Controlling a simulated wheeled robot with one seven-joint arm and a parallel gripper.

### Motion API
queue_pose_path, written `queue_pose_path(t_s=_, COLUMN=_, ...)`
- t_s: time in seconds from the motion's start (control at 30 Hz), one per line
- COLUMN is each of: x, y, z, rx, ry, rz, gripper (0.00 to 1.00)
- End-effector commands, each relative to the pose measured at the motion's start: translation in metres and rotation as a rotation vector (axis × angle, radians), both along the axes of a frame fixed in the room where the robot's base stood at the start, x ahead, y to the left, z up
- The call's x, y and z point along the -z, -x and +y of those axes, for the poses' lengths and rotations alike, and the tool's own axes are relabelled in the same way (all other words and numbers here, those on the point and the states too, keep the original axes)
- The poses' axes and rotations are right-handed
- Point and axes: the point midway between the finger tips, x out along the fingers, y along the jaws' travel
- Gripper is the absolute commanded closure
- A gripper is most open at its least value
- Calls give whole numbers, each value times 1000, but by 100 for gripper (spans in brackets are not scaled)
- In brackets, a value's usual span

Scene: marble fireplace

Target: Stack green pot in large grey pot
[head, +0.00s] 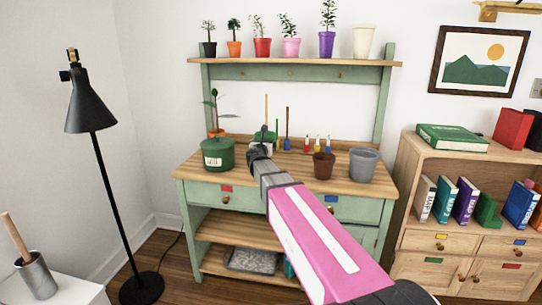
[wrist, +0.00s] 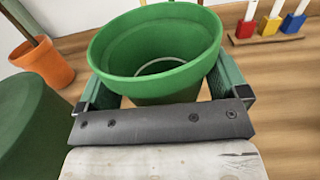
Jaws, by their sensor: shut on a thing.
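The green pot (wrist: 155,85) is empty and open at the top in the wrist view, between the two fingers of my gripper (wrist: 160,92), which is shut on it. In the head view the green pot (head: 264,134) shows small at the end of my arm, above the back middle of the workbench, partly hidden by my gripper (head: 260,146). I cannot tell whether its base touches the bench. The large grey pot (head: 363,166) stands upright on the bench's right end, apart from my gripper and to its right.
A brown pot (head: 324,166) stands just left of the grey pot. A dark green lidded soil container (head: 218,155) and an orange pot (wrist: 42,65) are to the left. Small coloured tools (wrist: 270,25) stand at the back. A shelf (head: 290,62) with several pots hangs above.

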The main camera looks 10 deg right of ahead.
Motion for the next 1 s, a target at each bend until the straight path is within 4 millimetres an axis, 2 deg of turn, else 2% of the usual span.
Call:
queue_pose_path(t_s=0.1, x=12, y=-13, z=-17, rx=2, ry=1, rz=0, gripper=31)
queue_pose_path(t_s=0.3, x=21, y=-20, z=-28, rx=0, ry=1, rz=0, gripper=31)
queue_pose_path(t_s=0.63, x=57, y=-20, z=-29, rx=0, ry=2, rz=2, gripper=31)
queue_pose_path(t_s=1.0, x=61, y=-20, z=-29, rx=0, ry=0, rz=0, gripper=31)
